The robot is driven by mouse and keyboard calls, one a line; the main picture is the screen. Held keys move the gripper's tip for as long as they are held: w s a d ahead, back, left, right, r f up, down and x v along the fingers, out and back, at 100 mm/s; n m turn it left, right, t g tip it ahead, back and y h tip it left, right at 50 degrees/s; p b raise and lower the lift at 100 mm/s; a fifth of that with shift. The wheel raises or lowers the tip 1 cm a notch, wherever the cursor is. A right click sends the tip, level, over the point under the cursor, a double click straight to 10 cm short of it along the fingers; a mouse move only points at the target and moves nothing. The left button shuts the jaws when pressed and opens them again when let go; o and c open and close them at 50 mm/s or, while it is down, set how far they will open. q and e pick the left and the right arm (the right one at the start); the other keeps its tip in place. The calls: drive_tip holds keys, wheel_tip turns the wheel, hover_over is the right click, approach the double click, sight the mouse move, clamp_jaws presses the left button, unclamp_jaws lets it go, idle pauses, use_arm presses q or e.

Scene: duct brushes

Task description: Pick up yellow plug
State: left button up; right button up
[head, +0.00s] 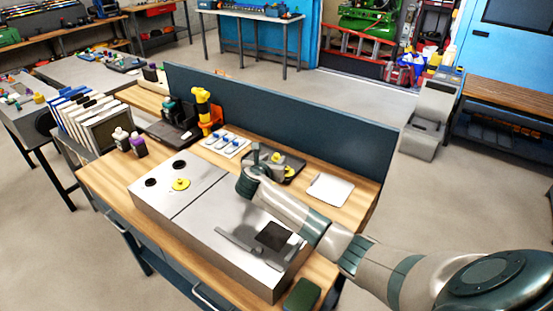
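A yellow plug (180,184), a round disc with a small knob, lies on top of the long grey metal box (205,215). It is near two dark round holes, one behind it (178,165) and one to its left (150,182). My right arm reaches in from the right across the box. My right gripper (264,157) is to the right of the yellow plug and well apart from it, over or beside a black tray (293,167) with something yellow in it. Its fingers are too small to tell whether they are open. My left gripper is not in view.
The box stands on a wooden workbench with a dark back panel (290,112). Behind the box are a yellow-and-black tool (203,108), a white card with blue items (227,145) and a pale flat tray (330,189). Bottles (138,144) and upright binders (80,118) stand at left.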

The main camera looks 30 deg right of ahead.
sight(276, 156)
drive_tip(key=shift+w+d, duration=0.1)
drive_tip(key=shift+p+x, duration=0.65)
drive_tip(key=shift+x, duration=0.25)
drive_tip(key=shift+p+x, duration=0.35)
drive_tip(key=shift+x, duration=1.3)
drive_tip(key=shift+r, duration=0.1)
drive_tip(key=c, duration=0.8)
